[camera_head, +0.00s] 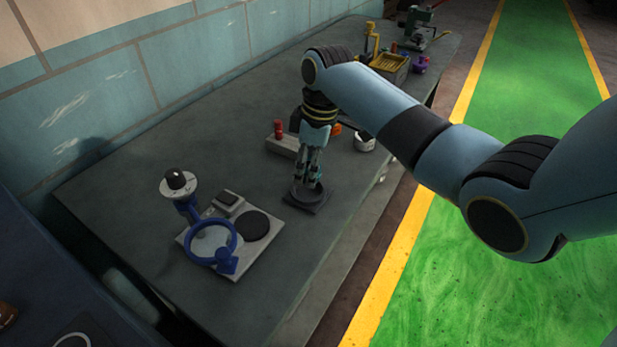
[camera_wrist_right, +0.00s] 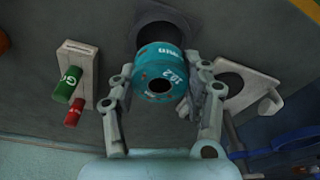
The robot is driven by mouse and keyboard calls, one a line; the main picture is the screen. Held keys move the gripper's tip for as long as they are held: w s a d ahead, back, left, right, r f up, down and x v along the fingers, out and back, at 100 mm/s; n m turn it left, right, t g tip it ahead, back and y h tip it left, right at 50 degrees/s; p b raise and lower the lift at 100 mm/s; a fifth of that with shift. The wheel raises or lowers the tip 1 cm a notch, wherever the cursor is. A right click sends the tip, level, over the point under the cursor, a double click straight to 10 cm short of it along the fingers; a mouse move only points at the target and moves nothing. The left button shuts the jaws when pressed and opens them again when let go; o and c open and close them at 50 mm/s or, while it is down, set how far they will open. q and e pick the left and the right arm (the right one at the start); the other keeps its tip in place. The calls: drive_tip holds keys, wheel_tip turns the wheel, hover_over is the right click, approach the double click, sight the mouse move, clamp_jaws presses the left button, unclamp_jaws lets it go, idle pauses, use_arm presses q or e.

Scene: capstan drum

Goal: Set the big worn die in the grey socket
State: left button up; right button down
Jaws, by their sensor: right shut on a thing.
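My right gripper (camera_head: 307,180) points down over a dark grey round socket on a square plate (camera_head: 318,207). It is shut on a teal cylindrical die (camera_wrist_right: 161,73) with a round bore and white markings, which shows between the fingers in the wrist view. In the head view the fingers mostly hide the die. The dark socket (camera_wrist_right: 166,24) also shows just beyond the die in the wrist view, partly covered by it. I cannot tell whether the die touches the socket. My left gripper is not in view.
A grey block (camera_wrist_right: 77,82) holds green and red pegs. A yellow tray (camera_head: 390,68) is farther back. The bench front is clear.

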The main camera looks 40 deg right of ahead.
sight(309, 194)
wheel_tip(309, 194, down, 3)
drive_tip(key=shift+s+r, duration=0.1)
drive_tip(key=shift+r, duration=0.1)
drive_tip(key=shift+f, duration=0.45)
drive_tip(key=shift+f, duration=0.3)
drive_tip(key=shift+s+a+f, duration=0.1)
drive_tip(key=shift+s+f, duration=0.2)
drive_tip(key=c, duration=1)
unclamp_jaws()
drive_tip(key=shift+s+f, duration=0.1)
drive_tip(key=shift+s, duration=0.05)
drive_tip(key=shift+c, duration=0.2)
drive_tip(key=o, duration=0.4)
drive_tip(key=shift+w+f, duration=0.2)
drive_tip(key=shift+o, duration=0.2)
drive_tip(key=shift+r, duration=0.1)
drive_tip(key=r, duration=0.4)
drive_tip(key=d+r, duration=0.1)
drive_tip(key=r, duration=0.8)
drive_tip(key=shift+s+d+r, duration=0.2)
drive_tip(key=shift+s+r, duration=0.05)
drive_tip(key=shift+s, duration=0.15)
